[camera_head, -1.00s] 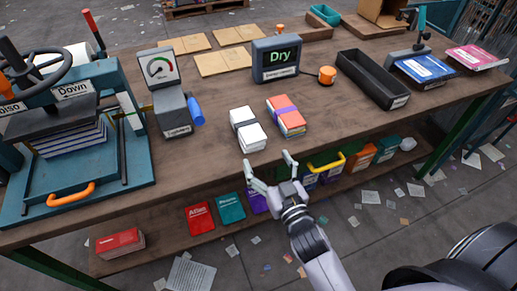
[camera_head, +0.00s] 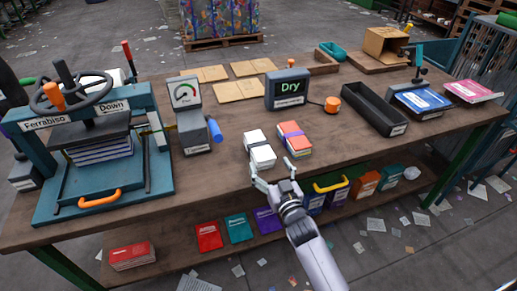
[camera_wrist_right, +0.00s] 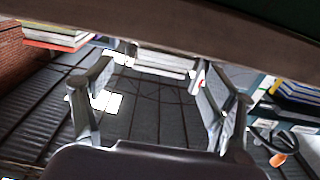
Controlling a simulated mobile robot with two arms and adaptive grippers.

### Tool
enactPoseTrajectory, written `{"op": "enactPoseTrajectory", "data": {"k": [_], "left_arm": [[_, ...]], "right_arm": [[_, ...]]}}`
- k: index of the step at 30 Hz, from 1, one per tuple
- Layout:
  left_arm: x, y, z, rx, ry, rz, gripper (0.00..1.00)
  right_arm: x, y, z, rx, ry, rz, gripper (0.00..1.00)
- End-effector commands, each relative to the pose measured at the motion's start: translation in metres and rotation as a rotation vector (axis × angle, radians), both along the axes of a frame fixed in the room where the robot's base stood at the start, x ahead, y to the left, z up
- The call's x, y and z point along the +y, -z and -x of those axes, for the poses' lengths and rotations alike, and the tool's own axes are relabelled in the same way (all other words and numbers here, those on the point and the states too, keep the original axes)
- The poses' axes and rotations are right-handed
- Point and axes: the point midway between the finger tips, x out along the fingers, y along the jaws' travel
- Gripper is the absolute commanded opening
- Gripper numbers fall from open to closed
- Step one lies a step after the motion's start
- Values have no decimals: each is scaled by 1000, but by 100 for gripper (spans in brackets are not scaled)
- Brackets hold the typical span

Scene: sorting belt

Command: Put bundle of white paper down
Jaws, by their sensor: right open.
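The bundle of white paper (camera_head: 259,155) lies flat on the worktable, near its front edge, with a dark band around its middle. My right gripper (camera_head: 272,168) is open at the table's front edge, just in front of the bundle. Its left fingertip is close to the bundle's near end; I cannot tell whether they touch. In the right wrist view the two fingers of the gripper (camera_wrist_right: 152,82) stand apart, with a pale stacked thing beyond them that I cannot name surely. My left gripper is not in view.
A banded red-orange bundle (camera_head: 294,139) lies right beside the white one. A dryness meter (camera_head: 287,90), a black tray (camera_head: 374,110), a gauge scale (camera_head: 196,130) and a blue press (camera_head: 100,180) stand on the table (camera_head: 225,180). Books lie on the lower shelf.

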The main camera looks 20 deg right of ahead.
Motion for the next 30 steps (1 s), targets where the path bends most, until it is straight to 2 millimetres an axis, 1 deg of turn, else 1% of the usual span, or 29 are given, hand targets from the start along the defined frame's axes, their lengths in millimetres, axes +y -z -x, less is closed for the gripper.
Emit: {"op": "enactPoseTrajectory", "data": {"k": [1, 3, 7, 12, 15, 18, 22, 26, 30], "left_arm": [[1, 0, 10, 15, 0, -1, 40], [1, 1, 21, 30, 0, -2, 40], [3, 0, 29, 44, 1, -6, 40], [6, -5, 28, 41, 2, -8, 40], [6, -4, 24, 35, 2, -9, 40], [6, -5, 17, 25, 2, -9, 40], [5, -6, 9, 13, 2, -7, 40], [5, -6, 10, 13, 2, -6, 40], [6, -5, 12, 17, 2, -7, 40]], "right_arm": [[0, 0, -6, 0, 0, 0, 78], [0, 0, -10, 0, 0, 0, 78], [1, -2, -18, -1, 0, 0, 78], [4, -8, -43, -3, 0, 0, 78], [4, -6, -55, -1, 1, -1, 78], [4, -5, -62, 0, 1, -1, 78], [4, -5, -64, 0, 1, -1, 78], [4, -5, -63, 0, 0, -1, 78], [4, -5, -63, 0, 0, 0, 69]]}}
